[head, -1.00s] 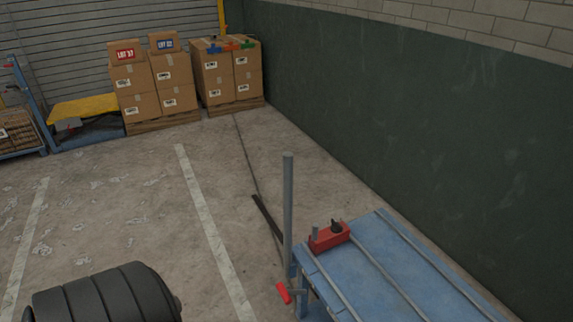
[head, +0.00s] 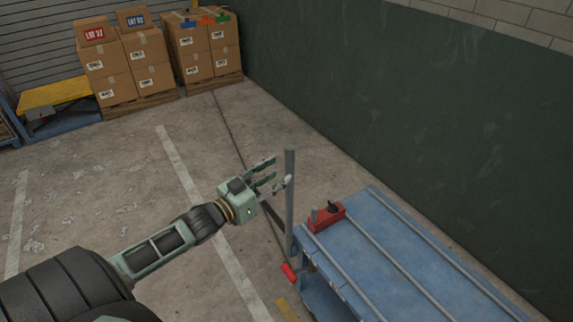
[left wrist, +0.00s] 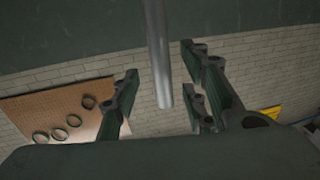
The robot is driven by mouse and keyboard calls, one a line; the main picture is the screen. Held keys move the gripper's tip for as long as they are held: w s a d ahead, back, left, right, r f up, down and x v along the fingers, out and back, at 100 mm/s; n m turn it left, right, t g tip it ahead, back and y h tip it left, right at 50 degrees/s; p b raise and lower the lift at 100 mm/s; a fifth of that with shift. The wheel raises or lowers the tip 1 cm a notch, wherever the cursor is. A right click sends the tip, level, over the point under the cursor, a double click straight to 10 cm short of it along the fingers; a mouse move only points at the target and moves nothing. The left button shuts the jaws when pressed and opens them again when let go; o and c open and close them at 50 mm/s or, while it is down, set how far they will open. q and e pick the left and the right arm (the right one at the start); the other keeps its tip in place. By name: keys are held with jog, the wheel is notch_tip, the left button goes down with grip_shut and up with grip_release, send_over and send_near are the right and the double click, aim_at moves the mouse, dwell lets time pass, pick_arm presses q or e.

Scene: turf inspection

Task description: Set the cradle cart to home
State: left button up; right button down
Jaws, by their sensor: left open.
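The cradle cart (head: 352,255) has a blue top with pale rails and stands at the lower right. A grey upright post (head: 290,200) rises at its near left corner, with a red pedal or lever (head: 289,272) low beside it. A red block with a dark knob (head: 325,217) sits on the cart's far left corner. My left gripper (head: 275,175) is open, its fingers close to the upper post. In the left wrist view the post (left wrist: 158,50) shows between the spread fingers (left wrist: 160,95); I cannot tell whether they touch. My right gripper is not in view.
Stacked cartons (head: 125,70) on pallets stand at the back left, with a yellow-topped lift cart (head: 55,95) beside them. A dark green wall (head: 420,120) runs along the right. Painted lines (head: 190,185) cross the mostly clear concrete floor.

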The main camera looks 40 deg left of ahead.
aim_at(286, 169)
pick_arm(q)
jog(key=w, duration=0.3)
jog(key=w+d, duration=0.1)
jog(key=w, duration=0.1)
jog(key=shift+w+f+p, duration=0.1)
jog(key=shift+w+p, duration=0.25)
jog(key=shift+c, duration=0.5)
grip_shut()
